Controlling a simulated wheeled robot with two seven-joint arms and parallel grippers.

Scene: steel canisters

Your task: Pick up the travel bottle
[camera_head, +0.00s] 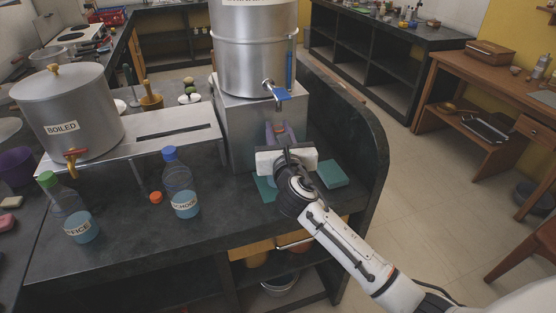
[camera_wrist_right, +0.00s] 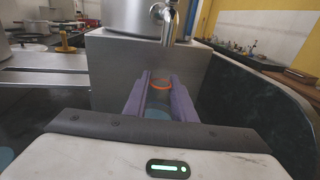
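The clear travel bottle (camera_wrist_right: 160,96) shows in the right wrist view between the purple fingers of my right gripper (camera_wrist_right: 160,90). It has an orange ring at its top and blue at its lower part. The fingers lie close along both its sides, and the gripper looks shut on it. In the head view my right gripper (camera_head: 280,132) is in front of the steel box, below the tap, and hides most of the bottle. I cannot tell whether its base touches the counter. My left gripper is not in view.
A steel drum with a tap (camera_head: 268,85) stands on a steel box (camera_head: 236,130). A blue-capped SCHOOL bottle (camera_head: 180,180), an orange cap (camera_head: 156,197) and a green-capped OFFICE bottle (camera_head: 68,205) are to the left. A BOILED pot (camera_head: 75,105) stands behind. Teal pads (camera_head: 331,173) lie beside my gripper.

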